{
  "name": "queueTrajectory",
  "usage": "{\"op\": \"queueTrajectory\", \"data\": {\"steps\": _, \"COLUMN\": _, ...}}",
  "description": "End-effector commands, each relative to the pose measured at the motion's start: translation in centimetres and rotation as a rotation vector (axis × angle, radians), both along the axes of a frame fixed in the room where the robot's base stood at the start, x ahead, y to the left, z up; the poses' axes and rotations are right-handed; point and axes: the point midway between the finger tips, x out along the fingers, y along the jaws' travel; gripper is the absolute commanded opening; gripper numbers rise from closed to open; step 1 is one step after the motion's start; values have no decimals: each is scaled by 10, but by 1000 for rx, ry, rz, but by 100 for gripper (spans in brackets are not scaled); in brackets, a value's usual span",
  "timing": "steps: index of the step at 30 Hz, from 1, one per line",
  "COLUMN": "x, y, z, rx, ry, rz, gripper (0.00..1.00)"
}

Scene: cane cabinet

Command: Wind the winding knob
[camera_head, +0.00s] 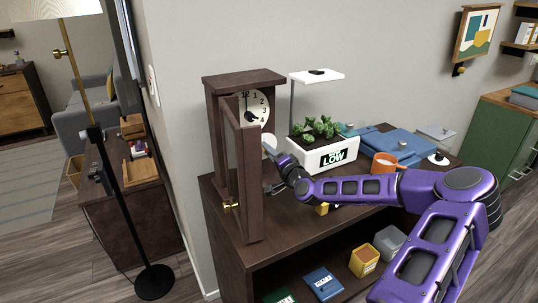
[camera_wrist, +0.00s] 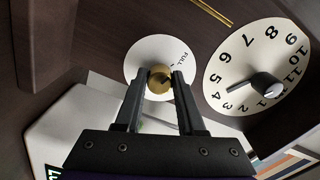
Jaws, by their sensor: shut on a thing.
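The winding knob (camera_wrist: 159,80) is a small round brass knob at the centre of a white disc (camera_wrist: 148,55) marked "FULL". My gripper (camera_wrist: 160,76) is shut on the knob, with one dark finger on each side of it in the wrist view. The clock's white numbered dial (camera_wrist: 250,60) with a dark knob-like centre is to the right of it. In the head view the dark wood clock case (camera_head: 242,78) stands on the cabinet with its door (camera_head: 243,170) swung open. My gripper (camera_head: 272,160) is partly hidden behind that door there.
A white planter (camera_head: 325,155) labelled "LOW" with a lamp stands right of the clock, close to my arm. A blue case (camera_head: 385,142), an orange mug (camera_head: 384,162) and a small white-based item are further right. The cabinet top (camera_head: 222,205) has little free room.

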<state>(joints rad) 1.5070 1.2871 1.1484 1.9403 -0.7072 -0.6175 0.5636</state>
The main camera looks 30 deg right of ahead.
Motion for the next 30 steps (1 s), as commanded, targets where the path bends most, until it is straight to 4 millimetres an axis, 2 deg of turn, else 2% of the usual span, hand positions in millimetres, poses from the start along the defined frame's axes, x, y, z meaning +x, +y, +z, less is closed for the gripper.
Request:
{"op": "queueTrajectory", "data": {"steps": 10, "x": 0, "y": 0, "z": -1, "rx": 126, "ry": -6, "rz": 1, "gripper": 0}}
{"op": "queueTrajectory", "data": {"steps": 25, "x": 0, "y": 0, "z": 0, "rx": 144, "ry": -7, "rz": 1, "gripper": 0}}
{"op": "queueTrajectory", "data": {"steps": 26, "x": 0, "y": 0, "z": 0, "rx": 144, "ry": -7, "rz": 1, "gripper": 40}}
{"op": "queueTrajectory", "data": {"steps": 30, "x": 0, "y": 0, "z": 0, "rx": 143, "ry": -7, "rz": 1, "gripper": 65}}
